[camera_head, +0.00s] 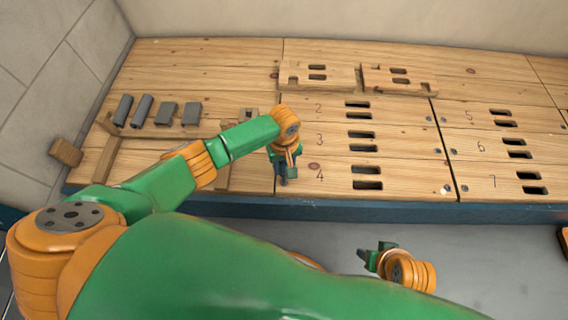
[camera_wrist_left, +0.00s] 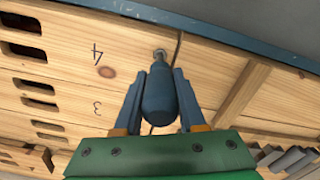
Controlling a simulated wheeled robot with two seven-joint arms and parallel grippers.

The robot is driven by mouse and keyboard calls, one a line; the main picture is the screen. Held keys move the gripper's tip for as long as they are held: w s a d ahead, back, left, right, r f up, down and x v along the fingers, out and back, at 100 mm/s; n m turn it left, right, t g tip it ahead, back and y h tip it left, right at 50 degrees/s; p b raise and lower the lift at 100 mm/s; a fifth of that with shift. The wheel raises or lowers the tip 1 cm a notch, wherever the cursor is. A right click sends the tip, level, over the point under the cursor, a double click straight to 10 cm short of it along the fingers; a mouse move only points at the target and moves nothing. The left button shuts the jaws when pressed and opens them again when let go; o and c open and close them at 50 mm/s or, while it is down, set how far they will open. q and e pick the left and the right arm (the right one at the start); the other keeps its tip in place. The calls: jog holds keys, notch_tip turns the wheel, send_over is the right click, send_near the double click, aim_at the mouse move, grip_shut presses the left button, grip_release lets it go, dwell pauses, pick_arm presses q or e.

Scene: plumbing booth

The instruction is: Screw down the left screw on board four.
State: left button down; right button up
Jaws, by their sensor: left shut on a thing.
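Board four (camera_head: 410,178) is a wooden plank with a painted 4 and two dark slots, at the table's front edge. My left gripper (camera_head: 286,164) is above its left end, shut on a dark blue-grey screwdriver (camera_wrist_left: 160,95). The screwdriver handle sits between both fingers in the left wrist view, pointing toward a screw head (camera_wrist_left: 159,54) near the board's left end. I cannot tell whether its tip touches the screw. In the head view, my arm and gripper hide that screw. My right gripper (camera_head: 376,257) is low in front of the table; its jaw opening is unclear.
Several grey blocks (camera_head: 142,111) lie at the left. Two notched wood pieces (camera_head: 345,78) lie at the back. Boards two, three and five to seven surround board four. A screw (camera_head: 447,189) sits at board four's right end.

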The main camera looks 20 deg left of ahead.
pick_arm(q)
jog(key=m, duration=0.3)
jog(key=shift+r+p, duration=0.1)
jog(key=shift+p, duration=0.3)
jog(key=m, duration=0.3)
jog(key=shift+n+p, duration=0.6)
notch_tip(320, 180, up, 3)
jog(key=p, duration=0.3)
pick_arm(e)
jog(key=s+d+f, duration=0.1)
jog(key=s+f, duration=0.4)
jog(key=f, duration=0.4)
pick_arm(q)
notch_tip(320, 180, up, 5)
jog(key=p, duration=0.5)
jog(key=shift+f, duration=0.2)
jog(key=shift+r+p, duration=0.2)
jog(key=shift+p, duration=0.2)
jog(key=shift+f, duration=0.1)
pick_arm(e)
jog(key=s+d, duration=0.4)
jog(key=shift+s+d+g+h, duration=0.15)
jog(key=shift+s+g+h, duration=0.2)
jog(key=shift+g+h, duration=0.05)
jog(key=shift+r, duration=0.1)
